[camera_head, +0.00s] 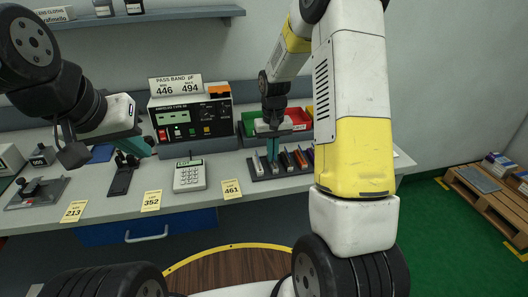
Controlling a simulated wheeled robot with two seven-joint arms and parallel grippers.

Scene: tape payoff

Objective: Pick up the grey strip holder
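A dark rack (283,175) on the bench holds a row of several small strip holders in different colours. A pale grey one (257,164) shows at the left end of the row. My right gripper (272,156) points straight down over the left part of the row, its teal fingertips close together at the holders' tops. Whether a holder is between them is too small to tell. My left gripper (140,148) hangs over the bench at the left, near a black stand, away from the rack. Its opening cannot be made out.
A tester with a display (190,118) and a "446 494" sign stands at the back. A keypad device (189,175) sits left of the rack. Green (250,122) and red (296,117) bins stand behind the rack. Yellow number tags (231,189) line the bench's front edge.

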